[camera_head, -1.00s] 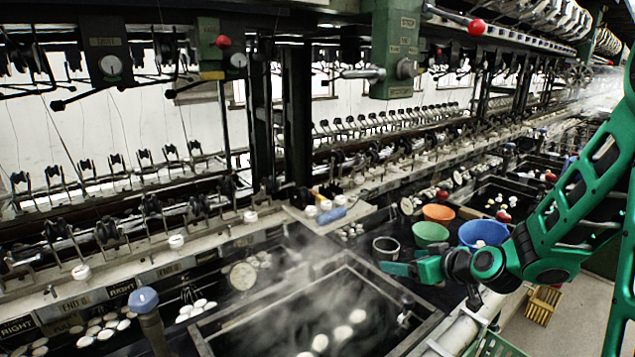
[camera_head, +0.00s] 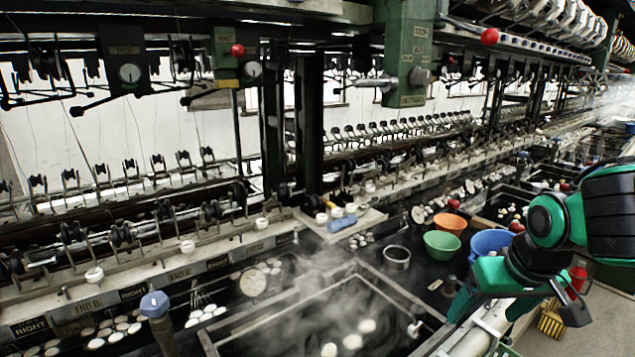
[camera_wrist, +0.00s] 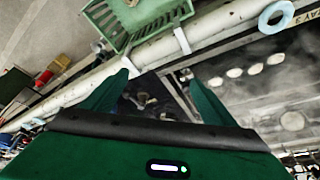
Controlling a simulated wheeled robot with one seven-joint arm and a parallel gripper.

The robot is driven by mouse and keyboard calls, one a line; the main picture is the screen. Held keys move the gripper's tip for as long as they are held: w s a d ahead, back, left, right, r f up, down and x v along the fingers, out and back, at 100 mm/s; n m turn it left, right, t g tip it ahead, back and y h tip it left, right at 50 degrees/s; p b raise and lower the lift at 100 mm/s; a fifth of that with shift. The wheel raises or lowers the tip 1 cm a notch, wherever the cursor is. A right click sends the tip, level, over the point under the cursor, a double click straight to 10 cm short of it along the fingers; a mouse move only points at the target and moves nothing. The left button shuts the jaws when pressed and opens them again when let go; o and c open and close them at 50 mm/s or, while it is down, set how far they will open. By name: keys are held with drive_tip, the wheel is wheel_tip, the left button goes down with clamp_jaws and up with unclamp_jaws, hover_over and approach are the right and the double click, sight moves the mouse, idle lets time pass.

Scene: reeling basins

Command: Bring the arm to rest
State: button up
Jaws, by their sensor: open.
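My green arm (camera_head: 575,215) comes in from the right edge of the head view and is bent. My gripper (camera_wrist: 163,82) shows in the wrist view with its two green fingers apart and nothing between them. In the head view its fingers hang down by the basin's right rim, near the pale rail. Part of the gripper is hard to make out there against the dark parts around it.
A steaming basin (camera_head: 205,338) with white cocoons lies in front. A metal cup (camera_head: 397,257), green bowl (camera_head: 441,245), orange bowl (camera_head: 450,223) and blue bowl (camera_head: 490,242) stand beyond my gripper. A green crate (camera_wrist: 138,22) lies near the rail. Floor shows at right.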

drive_tip(key=s+d+f+m+g, duration=0.1)
drive_tip(key=s+d+m+g, duration=0.1)
drive_tip(key=s+d, duration=0.3)
drive_tip(key=s+d+f+m+g, duration=0.1)
drive_tip(key=s+d+m, duration=0.3)
drive_tip(key=s, duration=0.7)
drive_tip(key=shift+d+g, duration=0.7)
drive_tip(key=shift+w, duration=0.15)
drive_tip(key=shift+w+f, duration=0.2)
drive_tip(key=shift+w, duration=0.3)
